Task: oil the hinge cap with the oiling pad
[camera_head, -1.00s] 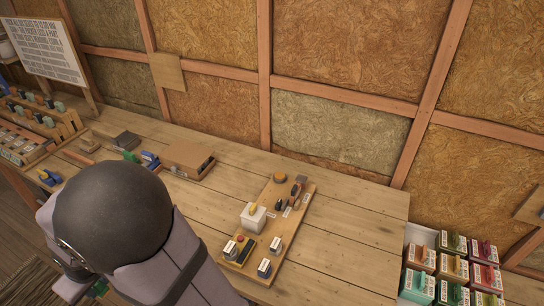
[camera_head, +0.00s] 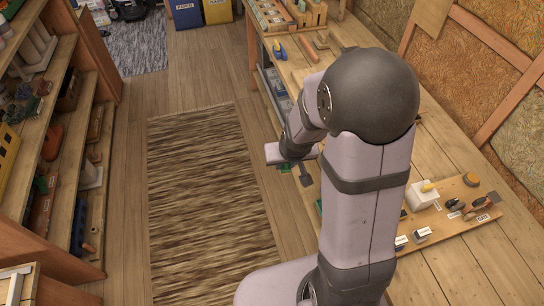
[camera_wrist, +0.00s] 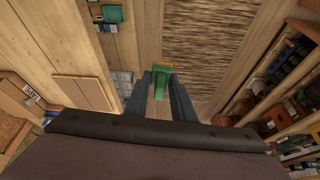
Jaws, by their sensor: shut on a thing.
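My gripper (camera_wrist: 159,76) is shut on a green block-like thing (camera_wrist: 160,88) in the wrist view. I cannot tell for sure whether this is the oiling pad. In the head view my gripper (camera_head: 298,172) hangs beside the bench's front edge, above the floor, and a bit of green (camera_head: 284,168) shows there. I cannot pick out the hinge cap. My arm hides part of the board.
The workbench (camera_head: 450,150) runs along the insulated wall on the right. Shelves (camera_head: 60,130) with many goods stand on the left. A striped rug (camera_head: 205,195) lies on open floor between them. A tool rack (camera_head: 290,15) stands at the bench's far end.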

